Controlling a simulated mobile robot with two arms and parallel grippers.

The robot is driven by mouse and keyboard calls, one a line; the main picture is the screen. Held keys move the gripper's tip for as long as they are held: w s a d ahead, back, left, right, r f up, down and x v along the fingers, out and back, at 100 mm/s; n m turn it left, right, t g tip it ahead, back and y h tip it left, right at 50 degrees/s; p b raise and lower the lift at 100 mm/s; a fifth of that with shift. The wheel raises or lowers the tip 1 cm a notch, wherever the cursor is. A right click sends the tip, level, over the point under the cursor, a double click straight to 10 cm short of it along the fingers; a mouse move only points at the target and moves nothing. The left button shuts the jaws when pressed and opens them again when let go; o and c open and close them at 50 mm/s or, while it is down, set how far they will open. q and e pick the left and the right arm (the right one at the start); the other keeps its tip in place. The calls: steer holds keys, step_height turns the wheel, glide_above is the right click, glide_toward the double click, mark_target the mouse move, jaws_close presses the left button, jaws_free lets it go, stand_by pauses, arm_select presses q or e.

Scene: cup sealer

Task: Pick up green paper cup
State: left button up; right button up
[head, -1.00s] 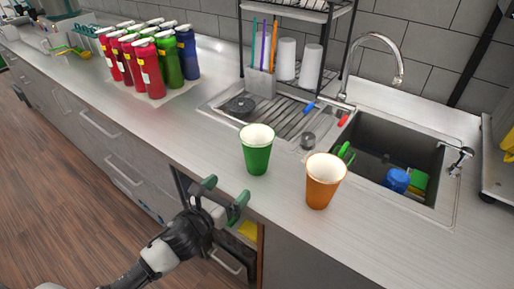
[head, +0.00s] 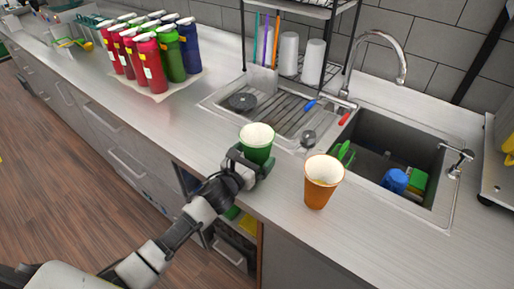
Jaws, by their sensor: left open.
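The green paper cup (head: 257,142) stands upright on the steel counter, left of the orange paper cup (head: 322,181). My left gripper (head: 251,161) is open at the green cup's near side, with its fingers around the cup's lower part. The gripper hides the cup's base, and I cannot tell whether the fingers touch it. My right gripper is not in the view.
A sink (head: 385,160) with a blue item lies to the right. A drainer (head: 270,113) and a rack are behind the cups. Several bottles (head: 150,50) stand at the back left. The counter left of the green cup is clear.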

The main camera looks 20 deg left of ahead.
arm_select(q)
steer(key=shift+w+d+f, duration=0.1)
steer(key=shift+w+d, duration=0.05)
steer(key=shift+w, duration=0.25)
steer(key=shift+s, duration=0.1)
steer(key=shift+c, duration=0.5)
steer(key=c, duration=0.8)
steer(key=shift+o, duration=0.2)
